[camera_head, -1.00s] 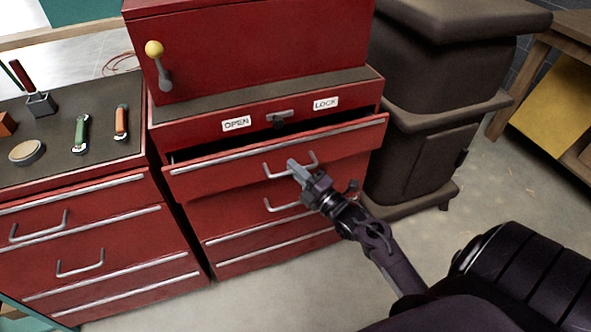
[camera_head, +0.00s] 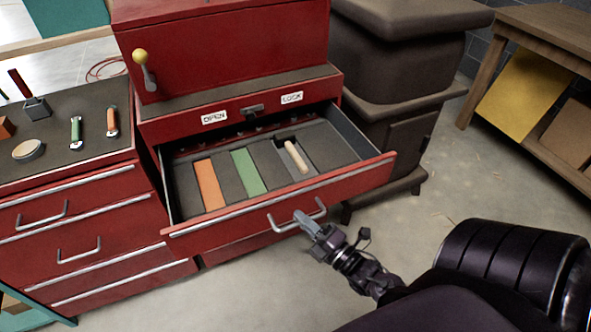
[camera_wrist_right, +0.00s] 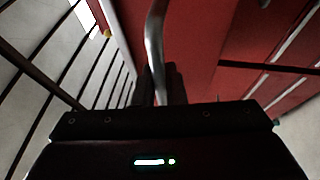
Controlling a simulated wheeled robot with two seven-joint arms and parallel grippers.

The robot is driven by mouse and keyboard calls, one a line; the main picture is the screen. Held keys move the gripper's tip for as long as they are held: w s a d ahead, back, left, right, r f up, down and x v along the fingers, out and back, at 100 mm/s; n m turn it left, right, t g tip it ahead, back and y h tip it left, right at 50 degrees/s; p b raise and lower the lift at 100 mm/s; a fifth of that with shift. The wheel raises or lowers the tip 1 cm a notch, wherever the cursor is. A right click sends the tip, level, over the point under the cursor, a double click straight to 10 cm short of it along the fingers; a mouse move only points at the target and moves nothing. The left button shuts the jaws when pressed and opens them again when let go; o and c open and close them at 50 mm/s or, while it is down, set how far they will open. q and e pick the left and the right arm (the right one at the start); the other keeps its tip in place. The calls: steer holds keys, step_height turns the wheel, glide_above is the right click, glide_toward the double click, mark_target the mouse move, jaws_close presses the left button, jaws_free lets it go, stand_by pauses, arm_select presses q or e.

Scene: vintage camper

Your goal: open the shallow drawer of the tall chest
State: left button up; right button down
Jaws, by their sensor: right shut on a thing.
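The tall red chest (camera_head: 225,55) stands in the middle of the head view. Its shallow drawer (camera_head: 350,182) is pulled well out, showing a grey tray with an orange strip (camera_head: 208,186), a green strip (camera_head: 248,172) and a pale wooden-handled item (camera_head: 296,158). My right gripper (camera_head: 303,219) is shut on the drawer's handle (camera_head: 285,226). In the right wrist view the handle (camera_wrist_right: 154,45) runs down between the fingers (camera_wrist_right: 160,85). My left gripper is not in view.
A lower red cabinet (camera_head: 75,215) stands at left, with a green tool (camera_head: 76,133) and an orange tool (camera_head: 112,122) on its top. A dark stove-like body (camera_head: 395,50) stands right of the chest. Open floor (camera_head: 480,175) lies at right.

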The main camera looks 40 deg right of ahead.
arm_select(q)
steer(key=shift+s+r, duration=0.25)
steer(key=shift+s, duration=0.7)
arm_select(e)
steer(key=shift+s+a, duration=0.25)
steer(key=shift+s, duration=0.8)
steer(key=c, duration=1.5)
jaws_free()
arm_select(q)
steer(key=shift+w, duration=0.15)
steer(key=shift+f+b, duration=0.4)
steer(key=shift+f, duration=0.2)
arm_select(e)
steer(key=v, duration=0.7)
steer(key=shift+s, duration=0.4)
